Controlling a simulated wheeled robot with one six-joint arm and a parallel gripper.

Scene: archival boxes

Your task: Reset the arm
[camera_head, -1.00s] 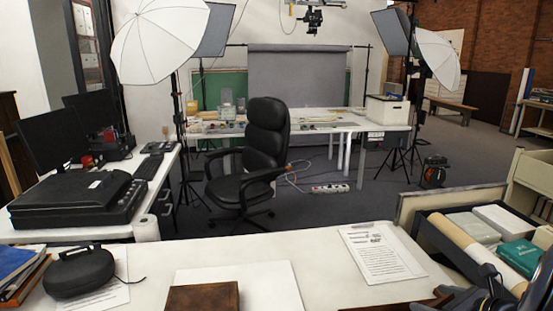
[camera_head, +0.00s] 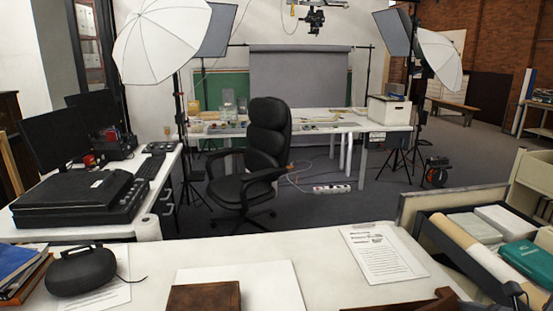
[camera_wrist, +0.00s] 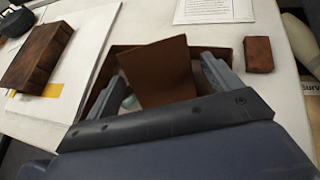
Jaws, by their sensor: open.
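My gripper (camera_wrist: 160,74) shows in the wrist view with its two grey fingers apart. It is above an open brown box (camera_wrist: 122,50) on the white table, and the fingers hide part of the box. A brown flat panel (camera_wrist: 158,72) shows between the fingers, tilted over the box opening; I cannot tell whether it touches them. Something pale lies inside the box. In the head view only a small dark part of my arm shows at the lower right edge, and the gripper itself is not clear there.
A brown box (camera_head: 204,297) lies on a white sheet. A small brown block (camera_wrist: 258,54) stands right of the open box. A printed page (camera_head: 382,253), a black case (camera_head: 82,271) and books (camera_head: 20,272) lie on the table. A full drawer (camera_head: 470,240) stands at right.

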